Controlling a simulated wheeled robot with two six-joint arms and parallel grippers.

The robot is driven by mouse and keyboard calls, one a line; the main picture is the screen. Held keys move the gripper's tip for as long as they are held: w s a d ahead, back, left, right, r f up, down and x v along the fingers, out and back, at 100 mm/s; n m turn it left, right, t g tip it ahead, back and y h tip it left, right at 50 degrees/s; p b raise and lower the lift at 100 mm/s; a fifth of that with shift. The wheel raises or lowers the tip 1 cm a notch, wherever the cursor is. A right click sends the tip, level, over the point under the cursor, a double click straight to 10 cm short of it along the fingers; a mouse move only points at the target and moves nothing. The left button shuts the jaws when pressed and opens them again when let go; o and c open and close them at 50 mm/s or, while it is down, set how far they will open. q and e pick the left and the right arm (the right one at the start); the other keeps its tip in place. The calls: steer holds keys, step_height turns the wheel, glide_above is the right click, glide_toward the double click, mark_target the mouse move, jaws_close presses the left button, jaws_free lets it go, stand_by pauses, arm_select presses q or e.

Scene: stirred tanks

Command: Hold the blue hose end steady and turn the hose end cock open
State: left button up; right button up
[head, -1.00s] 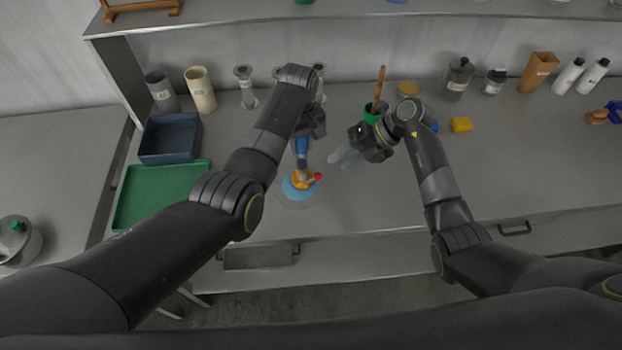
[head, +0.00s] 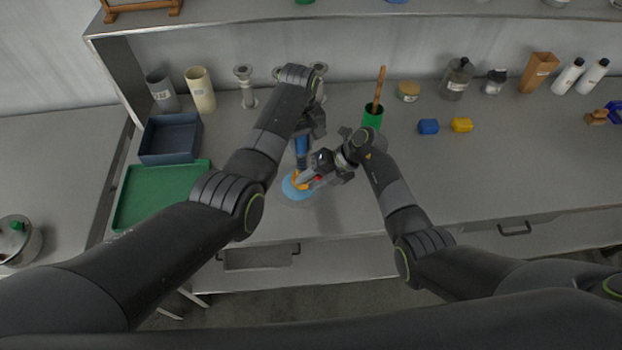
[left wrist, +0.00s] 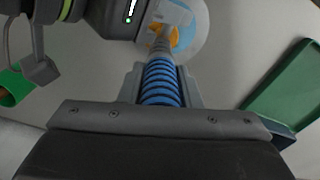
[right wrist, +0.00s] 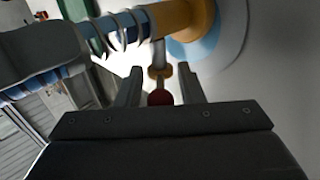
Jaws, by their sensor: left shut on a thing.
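The blue hose end (head: 302,150) hangs down over the bench, and its ribbed part shows between my left fingers in the left wrist view (left wrist: 160,88). My left gripper (left wrist: 160,70) is shut on it. The cock's orange body (right wrist: 174,18) is at the hose's lower end, above a pale blue round piece (head: 291,189). A short lever with a red knob (right wrist: 160,98) sticks out from the cock. My right gripper (right wrist: 159,75) is open around the knob, with gaps visible on both sides. In the head view, my right gripper (head: 313,178) partly hides the cock.
A green tray (head: 160,205) and a dark blue bin (head: 170,155) lie to the left. A green cup (head: 372,117) with a wooden handle stands behind my right arm. Blue (head: 428,127) and yellow (head: 461,125) blocks sit to the right. The right front bench is clear.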

jaws_close()
steer(key=shift+a+r+h, duration=0.15)
steer(key=shift+a+h, duration=0.05)
steer(key=shift+h, duration=0.45)
steer(key=shift+a+r+h, duration=0.1)
steer(key=shift+a+h, duration=0.05)
steer(key=shift+h, duration=0.5)
steer(key=shift+a+r+h, duration=0.1)
steer(key=shift+h, duration=0.9)
jaws_free()
